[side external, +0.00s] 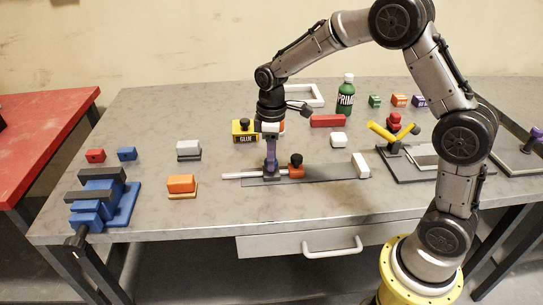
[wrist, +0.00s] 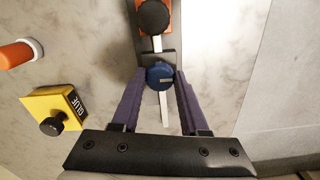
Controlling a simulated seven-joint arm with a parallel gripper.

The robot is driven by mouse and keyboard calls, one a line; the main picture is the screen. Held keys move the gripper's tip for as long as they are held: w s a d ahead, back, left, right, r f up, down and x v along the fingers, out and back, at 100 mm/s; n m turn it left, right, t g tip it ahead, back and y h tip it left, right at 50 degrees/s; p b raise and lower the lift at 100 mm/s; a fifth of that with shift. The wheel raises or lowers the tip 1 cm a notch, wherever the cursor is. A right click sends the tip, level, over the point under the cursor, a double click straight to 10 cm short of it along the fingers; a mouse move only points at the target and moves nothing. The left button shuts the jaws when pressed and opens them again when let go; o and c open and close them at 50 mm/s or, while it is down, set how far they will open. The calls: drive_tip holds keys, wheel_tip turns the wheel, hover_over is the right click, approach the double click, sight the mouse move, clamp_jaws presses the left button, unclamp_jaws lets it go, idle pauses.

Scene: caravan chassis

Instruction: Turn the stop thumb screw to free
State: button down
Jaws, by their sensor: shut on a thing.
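The stop thumb screw is a round blue knob (wrist: 160,75) with a short pale mark on its face, seen from above in the wrist view. It sits on a small dark stop block, which rides on a narrow metal rail (side external: 237,175). My gripper (wrist: 160,73) points down over the stop, with its purple fingers on either side of the knob and shut on it. In the side view my gripper (side external: 271,172) hides the knob. An orange block with a black knob (side external: 296,167) stands just right of the stop on the same rail; the wrist view shows its black knob (wrist: 153,17) too.
A yellow glue box (side external: 243,135) stands behind the rail, and a white block (side external: 361,166) at its right end. A blue vise (side external: 103,205), a grey-white block (side external: 189,150) and an orange block (side external: 182,186) lie left. Bare tabletop lies in front of the rail.

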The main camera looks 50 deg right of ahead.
drive_tip(key=shift+r, duration=0.1)
drive_tip(key=shift+c, duration=2.1)
unclamp_jaws()
wheel_tip(320, 180, up, 14)
